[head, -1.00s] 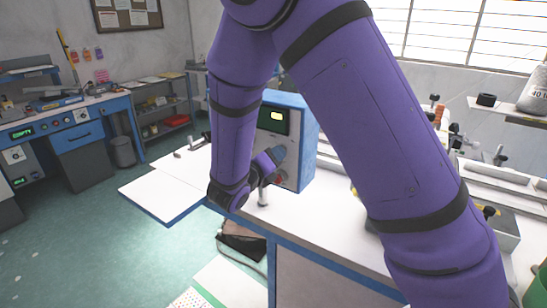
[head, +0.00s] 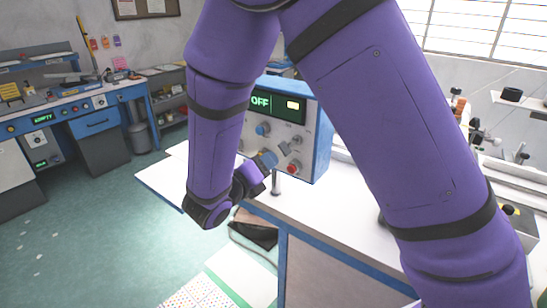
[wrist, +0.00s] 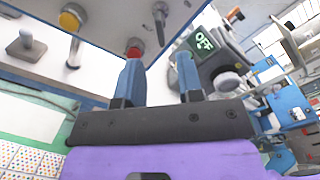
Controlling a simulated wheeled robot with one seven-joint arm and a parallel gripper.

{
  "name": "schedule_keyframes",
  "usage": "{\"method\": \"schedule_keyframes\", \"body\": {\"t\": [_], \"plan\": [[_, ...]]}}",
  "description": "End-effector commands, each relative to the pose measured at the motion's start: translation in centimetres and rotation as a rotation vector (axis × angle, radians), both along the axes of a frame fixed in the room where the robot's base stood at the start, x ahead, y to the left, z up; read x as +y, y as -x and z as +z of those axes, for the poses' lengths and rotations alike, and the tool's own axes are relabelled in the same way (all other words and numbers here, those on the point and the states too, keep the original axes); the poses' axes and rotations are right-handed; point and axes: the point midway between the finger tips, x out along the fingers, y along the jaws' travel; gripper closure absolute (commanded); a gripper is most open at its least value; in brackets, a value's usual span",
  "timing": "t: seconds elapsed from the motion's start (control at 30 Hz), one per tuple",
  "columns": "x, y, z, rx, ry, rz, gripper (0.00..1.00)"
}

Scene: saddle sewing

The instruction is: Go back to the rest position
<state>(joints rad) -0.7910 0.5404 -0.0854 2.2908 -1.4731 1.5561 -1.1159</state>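My gripper (head: 266,160) hangs low in the head view, in front of the blue and white control box (head: 318,130). In the wrist view its two blue fingers (wrist: 159,78) stand apart, with nothing visible held between them. My purple arm arches across the middle of the head view and hides part of the bench and box. Whether the gripper touches the box cannot be told.
A short metal post (head: 276,183) stands on the white bench (head: 345,205) close to my gripper. A blue workbench (head: 95,123) and a bin (head: 138,137) stand at the left. Green floor (head: 95,215) lies open between. Clamps and fittings crowd the right.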

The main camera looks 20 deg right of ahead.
Motion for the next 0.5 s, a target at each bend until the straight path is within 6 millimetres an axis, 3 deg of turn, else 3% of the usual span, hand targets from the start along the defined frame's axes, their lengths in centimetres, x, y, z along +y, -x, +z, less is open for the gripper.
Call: {"method": "schedule_keyframes", "body": {"t": [0.37,0.5], "plan": [[0.4,0.31,-0.01,0.0,-0.001,-0.001,0.66],[-0.39,0.46,0.53,-0.016,-0.034,-0.029,0.66]]}}
